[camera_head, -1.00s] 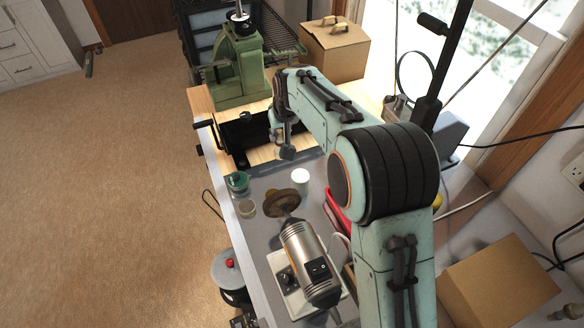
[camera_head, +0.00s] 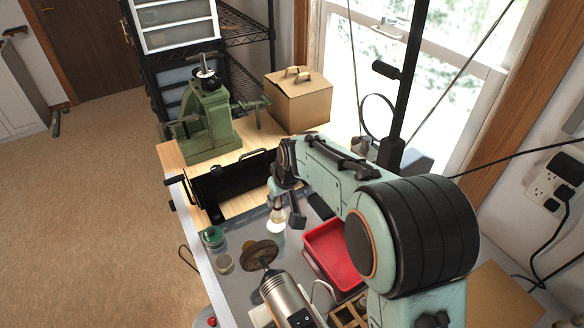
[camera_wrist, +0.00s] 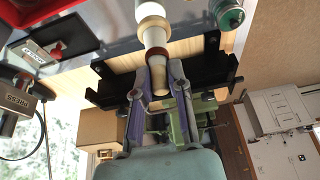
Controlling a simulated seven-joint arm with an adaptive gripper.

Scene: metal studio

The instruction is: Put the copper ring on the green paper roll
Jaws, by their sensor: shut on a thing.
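My gripper (camera_head: 277,196) is low over the metal bench, just above a short white cylinder (camera_head: 277,225). In the wrist view my gripper (camera_wrist: 161,68) has its two fingers closed in on a narrow upright column. A copper-brown ring (camera_wrist: 157,52) shows as a band at the fingertips. A tan cylinder (camera_wrist: 158,84) lies between the fingers, and white and cream sections line up beyond the ring. I cannot tell where the held thing ends and the standing cylinder begins. No plainly green paper roll can be made out.
A green-lidded jar (camera_head: 212,237) stands left, near a brown polishing wheel (camera_head: 262,253) on a motor (camera_head: 288,299). A red tray (camera_head: 332,256) lies right. A black tool (camera_head: 230,183) and green press (camera_head: 205,122) stand behind on the wooden top.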

